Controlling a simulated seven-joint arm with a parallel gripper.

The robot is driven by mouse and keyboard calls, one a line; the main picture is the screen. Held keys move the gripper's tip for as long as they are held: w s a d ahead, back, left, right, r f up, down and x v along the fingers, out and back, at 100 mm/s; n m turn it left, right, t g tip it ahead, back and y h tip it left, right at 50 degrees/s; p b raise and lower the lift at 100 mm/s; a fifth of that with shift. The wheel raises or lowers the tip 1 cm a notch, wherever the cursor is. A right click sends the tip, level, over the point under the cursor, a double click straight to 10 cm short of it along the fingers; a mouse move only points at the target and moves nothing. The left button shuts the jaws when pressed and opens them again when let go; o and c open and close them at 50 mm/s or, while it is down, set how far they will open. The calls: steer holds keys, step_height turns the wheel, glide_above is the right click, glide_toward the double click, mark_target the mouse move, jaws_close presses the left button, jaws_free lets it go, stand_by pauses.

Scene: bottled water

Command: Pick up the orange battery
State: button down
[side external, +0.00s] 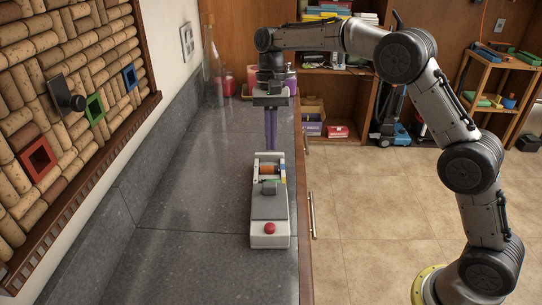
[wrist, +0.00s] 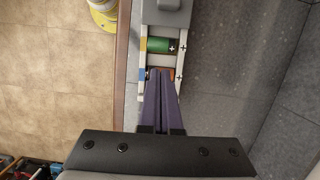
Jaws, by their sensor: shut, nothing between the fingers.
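The orange battery (side external: 269,169) lies crosswise in the open compartment at the far end of a white and grey device (side external: 257,229) on the counter. In the wrist view only a small bit of the orange battery (wrist: 172,71) shows beside my fingertips, which hide most of it. A green battery (wrist: 160,45) lies next to it, nearer the device's grey part. My gripper (side external: 271,148) points down, with its purple fingers shut together and empty. In the side view its tips are just above and behind the compartment. Contact with the device cannot be told.
The device has a red button (side external: 269,228) at its near end. The grey counter (side external: 190,180) is clear to the left of the device, and its edge runs close on the right. A bottle (side external: 212,75) and a tray with candles stand at the back.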

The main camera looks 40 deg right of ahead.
mark_target(270, 179)
steer(key=x, duration=0.7)
steer(key=shift+w+f, duration=0.3)
steer(key=shift+f, duration=0.15)
stand_by(0.4)
steer(key=shift+s+a, duration=1)
steer(key=shift+s, duration=0.1)
